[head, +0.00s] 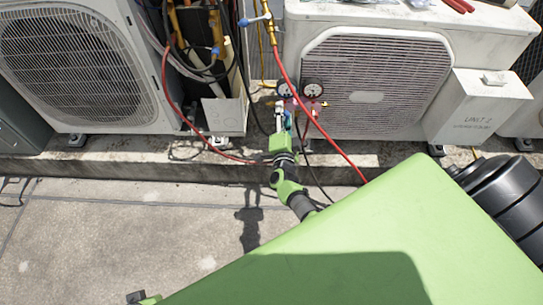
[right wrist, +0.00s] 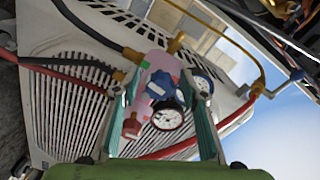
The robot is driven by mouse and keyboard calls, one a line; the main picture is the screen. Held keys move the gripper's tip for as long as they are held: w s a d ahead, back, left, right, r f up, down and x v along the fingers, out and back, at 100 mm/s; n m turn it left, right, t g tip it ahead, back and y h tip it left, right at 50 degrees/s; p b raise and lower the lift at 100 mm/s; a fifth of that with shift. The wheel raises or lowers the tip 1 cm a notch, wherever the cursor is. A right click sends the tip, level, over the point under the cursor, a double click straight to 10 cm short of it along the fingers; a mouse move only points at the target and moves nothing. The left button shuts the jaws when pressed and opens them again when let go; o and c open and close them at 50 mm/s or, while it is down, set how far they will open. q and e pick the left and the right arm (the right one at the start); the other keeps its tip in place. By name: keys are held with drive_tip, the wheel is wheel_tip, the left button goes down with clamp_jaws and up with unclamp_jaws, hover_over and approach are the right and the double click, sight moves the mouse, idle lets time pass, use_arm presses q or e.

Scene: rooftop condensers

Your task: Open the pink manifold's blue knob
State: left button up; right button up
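The pink manifold (right wrist: 162,62) hangs in front of the right condenser's grille, with two round gauges. Its blue knob (right wrist: 158,84) faces the right wrist camera. A red knob (right wrist: 131,126) sits lower left of it. In the head view the manifold (head: 316,105) is small and my gripper partly hides it. My right gripper (right wrist: 161,80) is open, its two fingers on either side of the blue knob; I cannot tell whether they touch it. It also shows in the head view (head: 282,112), reaching up to the manifold.
Red hoses (head: 290,85) and black and yellow hoses run around the manifold. The right condenser (head: 372,85) stands close behind it. The left condenser (head: 90,65) and an open bay with pipes are at left. The concrete floor (head: 130,240) in front is clear.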

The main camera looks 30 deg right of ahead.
drive_tip(key=m, duration=0.2)
drive_tip(key=m+b, duration=0.1)
drive_tip(key=shift+f+m, duration=0.2)
drive_tip(key=shift+m, duration=0.2)
drive_tip(key=m+b, duration=0.6)
drive_tip(key=m, duration=0.5)
drive_tip(key=shift+m+b, duration=0.4)
drive_tip(key=m+b, duration=0.7)
drive_tip(key=m, duration=0.3)
drive_tip(key=shift+b, duration=0.3)
drive_tip(key=r+p+v, duration=0.1)
drive_tip(key=p+v, duration=0.4)
drive_tip(key=v, duration=0.9)
drive_tip(key=a+f+n+y+p, duration=0.4)
drive_tip(key=a+n+y+p, duration=0.45)
drive_tip(key=n, duration=0.95)
drive_tip(key=s+a+f+n+g+y+p, duration=0.2)
drive_tip(key=s+f+n+g+p, duration=0.3)
drive_tip(key=s+f+n+p, duration=0.6)
drive_tip(key=shift+s+a+f+n+p, duration=0.45)
drive_tip(key=shift+s+a+n, duration=0.1)
drive_tip(key=shift+n, duration=1.65)
drive_tip(key=shift+r, duration=0.1)
